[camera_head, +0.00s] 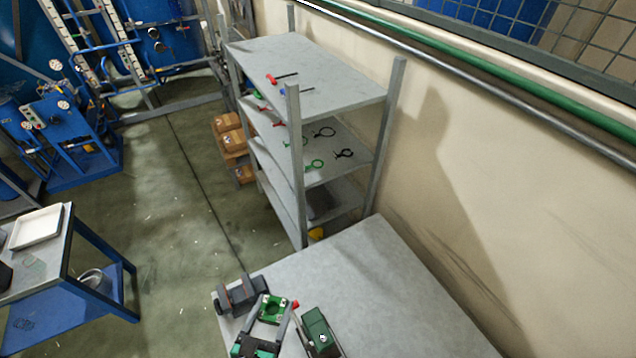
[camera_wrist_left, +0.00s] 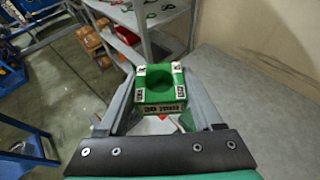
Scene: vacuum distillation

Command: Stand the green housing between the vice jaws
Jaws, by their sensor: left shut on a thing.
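The green housing (camera_head: 272,309) is a squared block with a round opening in its top and pale corner pads. It also shows in the left wrist view (camera_wrist_left: 160,84). My left gripper (camera_head: 276,312) is shut on it, with one grey finger along each side. The housing is near the front table's left end; I cannot tell whether it touches anything below. A dark grey device with block-like parts (camera_head: 241,296), which looks like the vice, sits at the table's left corner, just left of the housing. Its jaw gap is not clear. My right gripper is not in view.
A green box-shaped thing with dark sides (camera_head: 319,333) is just right of my left gripper. The grey table (camera_head: 390,290) is bare further right. A grey shelf rack (camera_head: 310,85) with small tools stands behind, and a blue side table (camera_head: 75,290) stands left.

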